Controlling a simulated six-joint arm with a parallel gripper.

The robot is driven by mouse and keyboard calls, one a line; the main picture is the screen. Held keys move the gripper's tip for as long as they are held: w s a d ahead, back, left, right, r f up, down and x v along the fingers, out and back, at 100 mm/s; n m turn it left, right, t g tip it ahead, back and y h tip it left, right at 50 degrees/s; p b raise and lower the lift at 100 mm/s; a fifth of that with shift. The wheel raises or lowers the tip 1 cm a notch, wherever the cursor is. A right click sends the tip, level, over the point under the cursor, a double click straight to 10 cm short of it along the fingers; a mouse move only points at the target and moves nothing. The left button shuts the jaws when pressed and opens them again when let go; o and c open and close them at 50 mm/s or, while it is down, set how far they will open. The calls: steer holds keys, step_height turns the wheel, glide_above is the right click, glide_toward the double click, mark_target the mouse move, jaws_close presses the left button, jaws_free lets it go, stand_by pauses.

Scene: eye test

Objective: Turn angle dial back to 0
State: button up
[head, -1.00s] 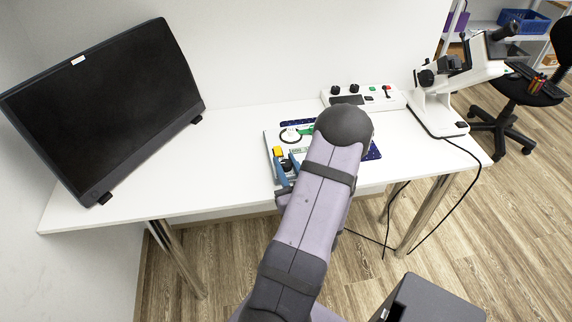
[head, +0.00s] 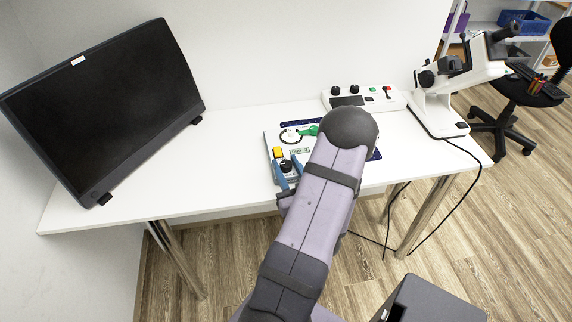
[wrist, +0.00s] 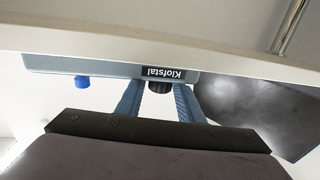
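The angle dial appears to be the small black knob (head: 286,165) on the front of a white panel device (head: 269,140). It also shows in the wrist view (wrist: 160,86), below an upside-down "Klofstal" label (wrist: 163,73). My gripper (head: 285,164) has two blue fingers, one on each side of the knob. In the wrist view the gripper (wrist: 160,90) is open, its fingertips close beside the knob; contact is unclear. A round scale (head: 290,136) with a green part (head: 308,130) and a small display (head: 299,150) show behind; their readings are too small to tell. My arm hides the device's right side.
A yellow button (head: 278,153) sits just behind the knob. A large black monitor (head: 105,110) stands at left. A white control box (head: 362,97) and a white instrument (head: 435,108) stand at back right. The table (head: 190,185) between monitor and device is clear.

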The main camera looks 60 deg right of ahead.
mark_target(289, 168)
steer(key=v, duration=0.5)
steer(key=shift+s+r, duration=0.1)
steer(key=shift+s+a, duration=0.5)
steer(key=shift+s, duration=0.05)
